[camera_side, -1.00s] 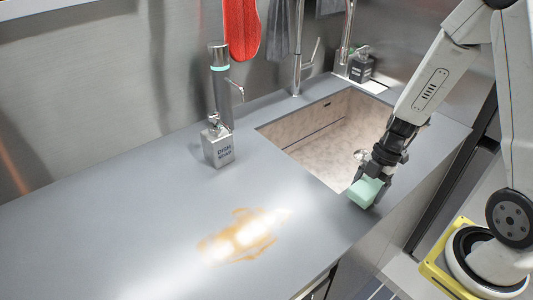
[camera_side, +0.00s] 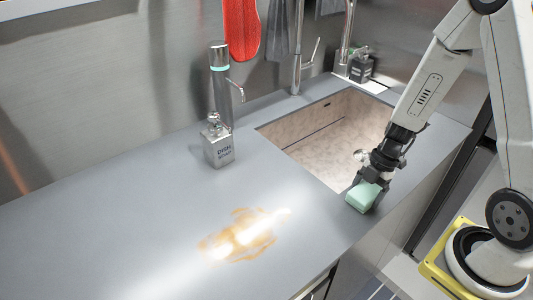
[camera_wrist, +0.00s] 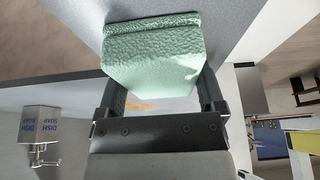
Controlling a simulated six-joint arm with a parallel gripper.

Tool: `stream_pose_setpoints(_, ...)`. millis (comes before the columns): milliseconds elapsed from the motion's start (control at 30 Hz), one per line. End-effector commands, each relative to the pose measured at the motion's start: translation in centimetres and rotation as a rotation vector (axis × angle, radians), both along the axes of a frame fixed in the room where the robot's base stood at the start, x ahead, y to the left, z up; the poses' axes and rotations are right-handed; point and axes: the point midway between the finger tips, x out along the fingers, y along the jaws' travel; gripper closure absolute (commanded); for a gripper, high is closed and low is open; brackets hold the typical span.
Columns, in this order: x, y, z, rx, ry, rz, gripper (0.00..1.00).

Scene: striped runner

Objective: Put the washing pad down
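The washing pad is a pale green block (camera_side: 362,197). It is at the counter's front edge, just in front of the sink's near corner, tilted and low over the grey surface. Whether its underside touches the counter is hard to tell. My gripper (camera_side: 370,183) reaches down to it from the upper right. In the wrist view the textured pad (camera_wrist: 155,50) sits between the two dark fingers (camera_wrist: 160,88), which are against its sides, so the gripper is shut on it.
The sink (camera_side: 325,130) opens right behind the pad. A dish soap bottle (camera_side: 218,147) stands left of the sink below a tap-like dispenser (camera_side: 220,85). A glossy orange-brown stain (camera_side: 240,235) lies on the counter (camera_side: 120,215), which is otherwise clear to the left.

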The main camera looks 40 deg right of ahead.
Motion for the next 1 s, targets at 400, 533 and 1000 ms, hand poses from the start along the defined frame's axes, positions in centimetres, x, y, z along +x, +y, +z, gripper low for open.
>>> stream_pose_setpoints(400, 0.1, -0.6, 1.7, -0.003, -0.002, -0.003, 0.00)
stream_pose_setpoints(533, 0.0, -1.1, 3.0, -0.004, -0.001, -0.002, 0.00)
stream_pose_setpoints(1000, 0.0, -3.5, 8.7, -0.004, -0.002, -0.002, 0.00)
